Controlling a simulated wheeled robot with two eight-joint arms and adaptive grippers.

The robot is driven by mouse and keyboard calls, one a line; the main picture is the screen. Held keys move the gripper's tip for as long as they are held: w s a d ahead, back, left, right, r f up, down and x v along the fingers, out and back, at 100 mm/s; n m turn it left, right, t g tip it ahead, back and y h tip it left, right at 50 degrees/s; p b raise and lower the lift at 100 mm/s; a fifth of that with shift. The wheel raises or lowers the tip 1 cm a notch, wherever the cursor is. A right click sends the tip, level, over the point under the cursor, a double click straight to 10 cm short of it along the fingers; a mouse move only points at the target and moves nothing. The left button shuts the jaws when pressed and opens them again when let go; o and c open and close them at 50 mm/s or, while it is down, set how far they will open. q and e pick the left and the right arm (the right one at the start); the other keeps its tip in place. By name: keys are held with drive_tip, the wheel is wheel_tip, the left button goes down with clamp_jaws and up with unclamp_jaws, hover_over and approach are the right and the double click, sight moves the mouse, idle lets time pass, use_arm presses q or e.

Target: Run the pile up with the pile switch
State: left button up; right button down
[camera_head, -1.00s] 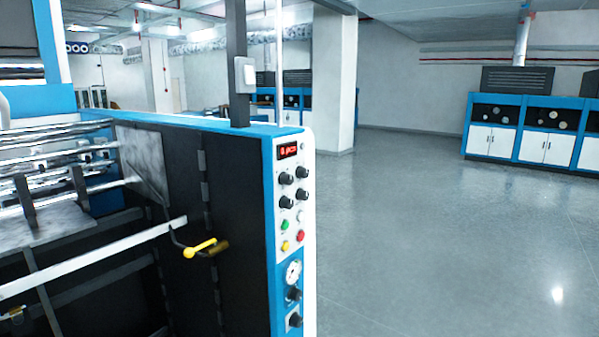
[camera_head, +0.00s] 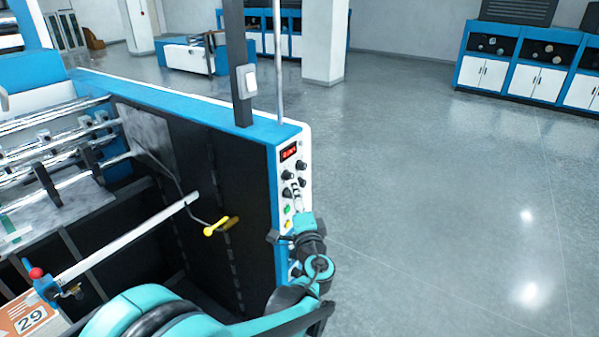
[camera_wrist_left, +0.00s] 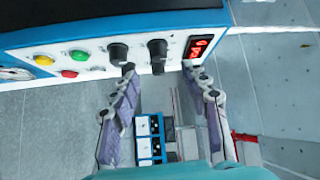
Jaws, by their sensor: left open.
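The control panel (camera_head: 281,185) on the end of the blue-and-white machine carries a red-lit display (camera_head: 290,152), several black knobs and coloured buttons. No label shows which control is the pile switch. My left gripper (camera_head: 297,194) is at the panel's front, hiding part of its lower controls. In the left wrist view, my left gripper (camera_wrist_left: 158,71) is open and empty. Its fingertips are close to the panel, on either side of a black knob (camera_wrist_left: 157,50). Another black knob (camera_wrist_left: 118,52) is left of it, and the display (camera_wrist_left: 199,47) is right. I cannot tell if the fingers touch the panel.
A post with a white box (camera_head: 248,80) rises from the machine. The floor right is clear.

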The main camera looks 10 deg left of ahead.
sight(291, 178)
use_arm(q)
drive_tip(key=x, duration=0.7)
drive_tip(key=shift+f, duration=0.1)
clamp_jaws()
